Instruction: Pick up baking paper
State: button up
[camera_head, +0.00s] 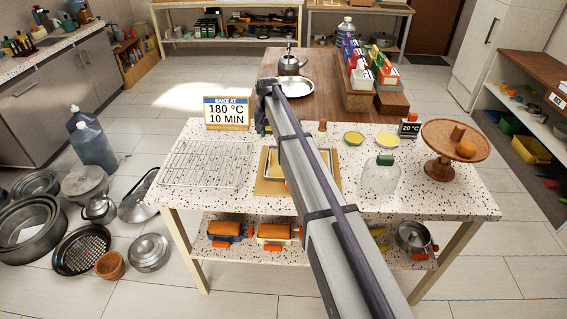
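A flat brown sheet, which looks like the baking paper (268,187), lies on the speckled table, with a pale shallow tray (276,160) on or over it. My arm crosses in front of both and hides their middle and part of the right side. The far end of my arm is above the back of the table, beyond the sheet and close to the sign. My gripper (262,127) is mostly hidden behind this end; only a small dark part shows, and its fingers cannot be made out. Nothing held is visible.
A wire rack (205,164) lies left of the sheet, and a "180 °C 10 MIN" sign (227,113) stands behind it. A glass jar (380,175) and a wooden cake stand (455,142) are on the right.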

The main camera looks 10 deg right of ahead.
notch_tip(320, 180, down, 6)
jog(key=b, duration=0.5)
jog(key=shift+d, duration=0.1)
jog(key=shift+r, duration=0.1)
notch_tip(320, 180, down, 5)
jog(key=b, duration=0.5)
jog(key=shift+w+f+b, duration=0.1)
jog(key=shift+f+b, duration=0.1)
jog(key=shift+b, duration=0.15)
jog(key=shift+r, duration=0.25)
grip_shut()
